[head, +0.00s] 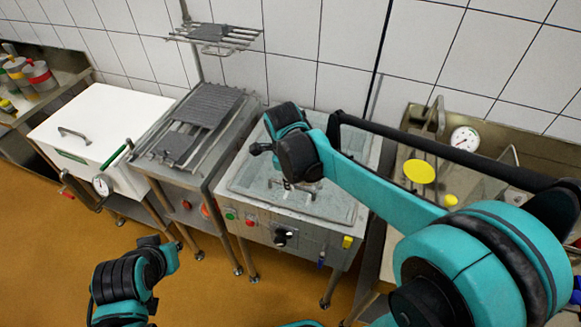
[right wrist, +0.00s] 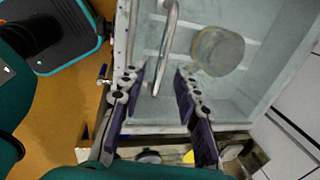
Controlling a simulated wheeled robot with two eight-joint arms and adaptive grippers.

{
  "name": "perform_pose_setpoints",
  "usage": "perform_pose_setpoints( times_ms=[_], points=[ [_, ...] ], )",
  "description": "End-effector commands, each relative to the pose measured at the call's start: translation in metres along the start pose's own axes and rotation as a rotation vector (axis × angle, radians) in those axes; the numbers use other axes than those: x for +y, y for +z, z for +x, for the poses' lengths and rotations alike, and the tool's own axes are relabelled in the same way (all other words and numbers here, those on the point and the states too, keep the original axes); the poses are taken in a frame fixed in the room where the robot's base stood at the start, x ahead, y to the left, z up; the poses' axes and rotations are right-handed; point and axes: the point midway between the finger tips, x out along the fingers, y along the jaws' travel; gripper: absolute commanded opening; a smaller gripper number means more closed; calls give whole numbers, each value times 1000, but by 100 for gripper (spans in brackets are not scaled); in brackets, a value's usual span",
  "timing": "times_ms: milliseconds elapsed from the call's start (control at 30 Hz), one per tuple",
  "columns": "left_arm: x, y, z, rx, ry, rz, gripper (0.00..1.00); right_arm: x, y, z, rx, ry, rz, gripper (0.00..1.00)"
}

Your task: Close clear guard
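The clear guard is see-through and hard to make out over the water-filled tank (head: 352,212) of the middle station. A metal bar handle (head: 290,186) shows near the tank's front. My right arm reaches over the tank from the right. In the right wrist view my right gripper (right wrist: 160,80) is open, with the bar handle (right wrist: 167,40) between or just beyond its fingertips; I cannot tell whether they touch. How far the guard stands open is unclear. My left arm shows at the lower left, but its fingers do not show.
A round pale mould (right wrist: 218,50) is in the tank. A white lidded box (head: 100,130) and a grill-like station (head: 195,130) stand to the left. A sink unit with a gauge (head: 464,139) is on the right. A rack (head: 215,37) hangs above.

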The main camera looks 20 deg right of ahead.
Motion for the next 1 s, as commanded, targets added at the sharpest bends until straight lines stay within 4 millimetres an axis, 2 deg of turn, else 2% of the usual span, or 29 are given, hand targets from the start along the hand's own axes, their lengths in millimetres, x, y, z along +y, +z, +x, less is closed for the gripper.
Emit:
perform_pose_setpoints(
  times_ms=[33,200,400,1000],
  points=[
    [0,0,0,0,0,0,0,1,0,-12,0,0,-1,32],
    [0,0,0,0,0,0,0,1,0,-48,0,1,-3,32],
    [0,0,0,0,0,0,0,1,0,-71,0,1,-1,32],
    [0,0,0,0,0,0,0,1,0,-76,-1,0,-5,32]
  ],
)
